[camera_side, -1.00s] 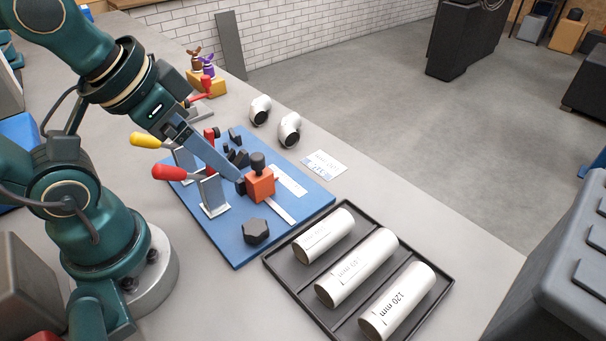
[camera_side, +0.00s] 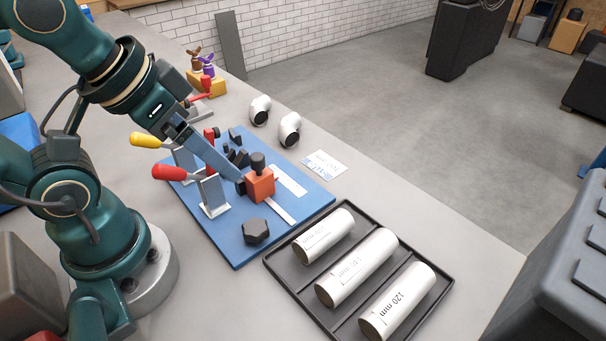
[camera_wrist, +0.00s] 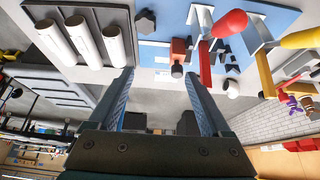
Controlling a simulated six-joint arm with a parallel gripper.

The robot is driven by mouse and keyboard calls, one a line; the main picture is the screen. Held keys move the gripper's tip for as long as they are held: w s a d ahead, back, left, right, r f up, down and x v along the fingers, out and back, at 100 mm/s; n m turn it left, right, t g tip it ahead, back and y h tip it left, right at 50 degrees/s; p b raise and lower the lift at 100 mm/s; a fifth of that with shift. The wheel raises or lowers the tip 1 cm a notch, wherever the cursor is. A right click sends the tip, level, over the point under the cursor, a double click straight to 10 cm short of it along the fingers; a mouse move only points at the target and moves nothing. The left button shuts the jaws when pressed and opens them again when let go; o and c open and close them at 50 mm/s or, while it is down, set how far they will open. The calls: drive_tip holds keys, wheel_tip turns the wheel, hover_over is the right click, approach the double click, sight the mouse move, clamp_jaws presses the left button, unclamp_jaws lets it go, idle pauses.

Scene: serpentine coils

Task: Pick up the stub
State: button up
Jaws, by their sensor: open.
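No part is marked as the stub. Three white tubes lie in a black divided tray (camera_side: 449,283). The near tube (camera_side: 398,302) reads "120 mm". The middle tube (camera_side: 356,268) and far tube (camera_side: 323,236) have labels that are hard to read. In the wrist view the tubes (camera_wrist: 84,41) lie at upper left, left of my jaws. My gripper (camera_side: 238,176) is open with nothing between its fingers, which stand wide apart in the wrist view (camera_wrist: 159,78). In the side view its fingers overlap the blue board, left of the orange block; their height above it is unclear.
A blue board (camera_side: 235,248) carries an orange block (camera_side: 260,184), a black hex knob (camera_side: 255,231), and clamps with red (camera_side: 169,172) and yellow (camera_side: 145,140) handles. Two white elbow pieces (camera_side: 289,129) and a card (camera_side: 323,164) lie behind.

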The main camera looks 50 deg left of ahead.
drive_tip(key=g, duration=0.4)
hover_over(325, 227)
drive_tip(key=a, duration=0.2)
wheel_tip(325, 227, down, 4)
drive_tip(key=shift+g, duration=0.8)
drive_tip(key=f, duration=0.1)
drive_tip(key=d+f, duration=0.1)
drive_tip(key=f, duration=0.1)
drive_tip(key=d+f, duration=0.1)
drive_tip(key=f, duration=0.1)
drive_tip(key=shift+f, duration=2.5)
drive_tip(key=shift+c, duration=0.4)
